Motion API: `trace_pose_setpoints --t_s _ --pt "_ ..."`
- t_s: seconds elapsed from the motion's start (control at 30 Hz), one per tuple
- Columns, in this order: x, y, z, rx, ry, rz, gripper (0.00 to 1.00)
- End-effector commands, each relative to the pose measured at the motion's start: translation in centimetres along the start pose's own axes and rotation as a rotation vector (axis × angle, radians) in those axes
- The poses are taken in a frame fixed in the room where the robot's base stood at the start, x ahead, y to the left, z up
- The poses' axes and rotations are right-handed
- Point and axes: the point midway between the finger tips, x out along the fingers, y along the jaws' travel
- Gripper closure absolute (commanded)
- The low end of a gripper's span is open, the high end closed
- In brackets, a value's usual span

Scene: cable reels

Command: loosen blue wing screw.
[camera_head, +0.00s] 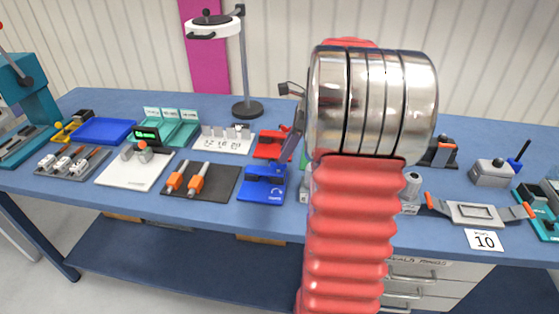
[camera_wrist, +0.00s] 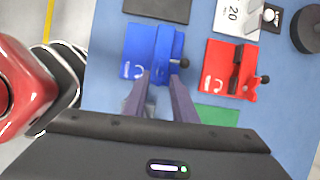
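A blue fixture (camera_wrist: 138,48) with a blue upright block lies on the bench in the wrist view, and a dark knob (camera_wrist: 184,63) sticks out at its right. I cannot make out clearly which part is the wing screw. The fixture also shows in the head view (camera_head: 260,190), just left of my arm. My gripper (camera_wrist: 159,76) points at the block, with its two fingers apart and nothing seen between them. The fingertips overlap the fixture's near edge; I cannot tell whether they touch it. In the head view my arm hides most of the gripper.
A similar red fixture (camera_wrist: 220,62) with a dark knob stands right of the blue one. A black board with orange-handled tools (camera_head: 214,188) lies left of it. Grey pieces sit beside the fixture, partly behind my arm.

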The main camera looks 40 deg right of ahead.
Motion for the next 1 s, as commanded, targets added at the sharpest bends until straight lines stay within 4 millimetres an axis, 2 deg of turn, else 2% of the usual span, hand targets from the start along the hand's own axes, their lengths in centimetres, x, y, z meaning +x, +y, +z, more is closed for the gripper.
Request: trace_pose_setpoints --t_s 0.1,0.3,0.67,1.0 --pt "1.9 0.1 0.0 0.0 0.001 0.003 0.75" --pt "3.8 0.1 0.0 -0.001 0.001 0.002 0.75" --pt "4.2 0.0 0.0 -0.001 0.001 0.001 0.75" --pt "4.2 0.0 0.0 -0.001 0.001 0.001 0.99"
